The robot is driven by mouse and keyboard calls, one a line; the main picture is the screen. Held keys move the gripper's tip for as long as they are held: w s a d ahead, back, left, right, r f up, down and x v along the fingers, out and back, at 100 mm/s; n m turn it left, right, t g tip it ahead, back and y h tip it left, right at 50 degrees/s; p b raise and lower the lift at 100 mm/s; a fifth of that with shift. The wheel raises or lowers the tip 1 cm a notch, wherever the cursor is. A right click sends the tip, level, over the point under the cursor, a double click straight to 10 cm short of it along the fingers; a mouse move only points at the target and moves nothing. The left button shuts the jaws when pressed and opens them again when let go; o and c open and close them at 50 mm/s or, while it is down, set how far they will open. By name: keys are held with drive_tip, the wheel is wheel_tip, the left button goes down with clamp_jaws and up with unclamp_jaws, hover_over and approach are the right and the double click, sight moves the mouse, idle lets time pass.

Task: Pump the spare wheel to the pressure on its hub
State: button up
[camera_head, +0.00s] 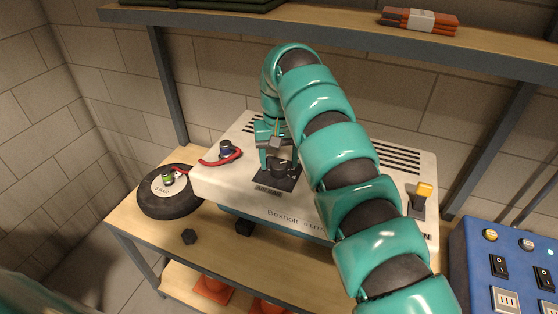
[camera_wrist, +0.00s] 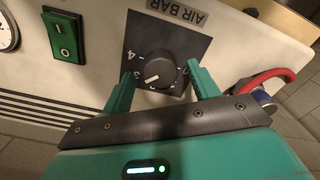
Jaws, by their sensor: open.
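The spare wheel (camera_head: 180,205), a black tyre with a pale hub marked with what looks like "2 BAR", lies flat at the left end of the bench. A green and red fitting sits on its hub. The white compressor (camera_head: 240,185) stands beside it, with a red hose (camera_head: 222,161) at its left; whether the hose runs unbroken to the fitting is unclear. My gripper (camera_head: 277,150) is over the compressor's dark AIR BAR dial plate. In the wrist view my open gripper (camera_wrist: 162,88) has its fingers on either side of the black knob (camera_wrist: 155,68); contact is unclear. The knob's white mark points left, near the 3.
A green rocker switch (camera_wrist: 65,36) and part of a gauge (camera_wrist: 7,32) show on the compressor. A yellow-topped lever (camera_head: 422,198) is at its right. A blue switch panel (camera_head: 490,255) stands far right. A shelf (camera_head: 330,25) crosses above. Small dark blocks lie on the bench front.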

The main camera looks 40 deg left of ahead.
sight(279, 164)
wheel_tip(279, 164, up, 16)
drive_tip(key=p, duration=1.4)
drive_tip(key=shift+r, duration=0.15)
drive_tip(key=shift+s, duration=0.1)
